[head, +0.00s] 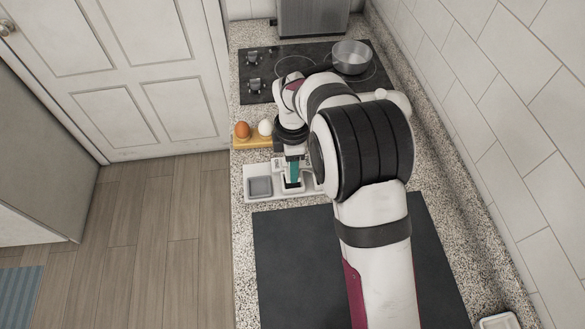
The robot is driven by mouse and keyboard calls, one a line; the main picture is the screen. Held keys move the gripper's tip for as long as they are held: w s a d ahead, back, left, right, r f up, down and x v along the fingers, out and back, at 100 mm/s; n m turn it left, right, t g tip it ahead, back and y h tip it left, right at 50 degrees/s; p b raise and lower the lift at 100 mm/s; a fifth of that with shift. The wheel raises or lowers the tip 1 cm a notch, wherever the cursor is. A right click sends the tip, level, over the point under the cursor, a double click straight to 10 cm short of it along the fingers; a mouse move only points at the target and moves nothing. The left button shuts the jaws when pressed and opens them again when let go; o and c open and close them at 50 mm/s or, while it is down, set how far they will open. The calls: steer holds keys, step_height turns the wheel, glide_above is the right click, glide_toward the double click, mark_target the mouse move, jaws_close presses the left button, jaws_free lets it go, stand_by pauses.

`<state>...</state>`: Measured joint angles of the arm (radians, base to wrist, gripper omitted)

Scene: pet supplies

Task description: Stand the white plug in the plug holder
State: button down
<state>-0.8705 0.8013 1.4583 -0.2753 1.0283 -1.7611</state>
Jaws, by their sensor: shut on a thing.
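My gripper (293,172) points down over a white tray (250,198) with compartments, on the counter short of the stove. It is shut on a narrow teal thing (294,172), which stands about upright over or in the tray's dark middle compartment; I cannot tell if it touches the bottom. No white plug can be clearly made out. The tray may be the plug holder, but the view is too small to tell. My arm hides the tray's right end.
A yellow holder (252,143) with a brown egg (242,130) and a white egg (265,127) stands just behind the tray. A pot (351,57) is on the black hob (262,90). A dark mat (285,260) lies in front. A tiled wall bounds the right.

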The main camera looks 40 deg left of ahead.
steer(key=shift+r, duration=0.75)
